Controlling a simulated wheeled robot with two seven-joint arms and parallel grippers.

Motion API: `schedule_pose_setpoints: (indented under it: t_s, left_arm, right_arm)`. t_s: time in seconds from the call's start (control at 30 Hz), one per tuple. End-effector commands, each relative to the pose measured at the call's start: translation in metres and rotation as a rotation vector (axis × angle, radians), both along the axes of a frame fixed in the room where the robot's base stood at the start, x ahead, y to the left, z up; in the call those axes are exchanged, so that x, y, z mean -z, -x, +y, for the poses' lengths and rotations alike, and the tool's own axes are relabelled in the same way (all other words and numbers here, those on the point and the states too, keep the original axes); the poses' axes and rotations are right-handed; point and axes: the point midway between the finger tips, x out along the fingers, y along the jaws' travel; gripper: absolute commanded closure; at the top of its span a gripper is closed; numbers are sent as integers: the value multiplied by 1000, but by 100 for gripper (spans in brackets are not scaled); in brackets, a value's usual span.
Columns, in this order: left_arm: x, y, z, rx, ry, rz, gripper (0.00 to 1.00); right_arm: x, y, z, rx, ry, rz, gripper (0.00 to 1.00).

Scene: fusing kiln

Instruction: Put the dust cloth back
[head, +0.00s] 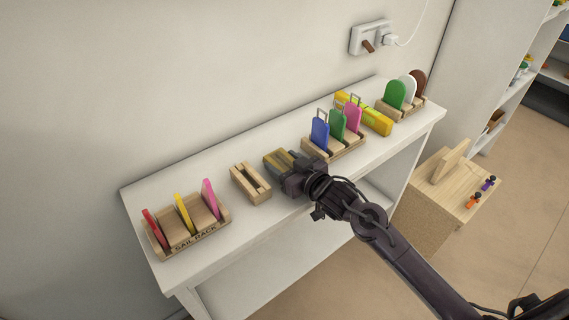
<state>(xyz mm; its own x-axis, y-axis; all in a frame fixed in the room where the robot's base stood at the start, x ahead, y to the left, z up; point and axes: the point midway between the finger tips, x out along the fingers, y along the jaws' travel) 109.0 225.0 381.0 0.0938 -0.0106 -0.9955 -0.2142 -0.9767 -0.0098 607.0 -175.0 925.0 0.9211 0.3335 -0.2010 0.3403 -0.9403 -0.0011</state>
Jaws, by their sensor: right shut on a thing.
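My right gripper (292,172) reaches in from the lower right and is low over the white shelf top. It is shut on a small tan-yellow thing (272,160), partly hidden by the jaws. I cannot tell for sure that this is the dust cloth, or whether it touches the shelf. No other cloth can be made out. An empty slotted wooden holder (237,181) stands just left of the gripper. My left gripper is not in view.
On the white shelf (285,221), a wooden rack (197,241) with red, yellow and pink pieces stands left. A rack (345,151) with blue, green and pink tags, a yellow box (379,123) and a rack of rounded pieces (412,109) stand right. A wooden stand (425,213) is lower right.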

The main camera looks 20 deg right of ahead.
Motion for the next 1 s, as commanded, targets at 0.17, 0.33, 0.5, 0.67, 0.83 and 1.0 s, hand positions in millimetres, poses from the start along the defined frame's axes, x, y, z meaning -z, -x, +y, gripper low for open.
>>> schedule_pose_setpoints:
  t_s: [0.17,0.33,0.5,0.67,0.83,1.0]
  left_arm:
    - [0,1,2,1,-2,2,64]
    - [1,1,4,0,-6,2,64]
    - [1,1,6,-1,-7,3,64]
    - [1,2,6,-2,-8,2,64]
    - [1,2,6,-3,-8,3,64]
    - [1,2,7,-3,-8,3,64]
  right_arm:
    - [4,0,0,-1,0,-3,63]
    - [5,0,0,-1,-1,-2,63]
    - [6,0,0,-1,0,-1,30]
    - [6,0,0,-1,0,-1,20]
    - [6,0,0,-1,0,-1,20]
    - [4,7,-3,0,1,1,20]
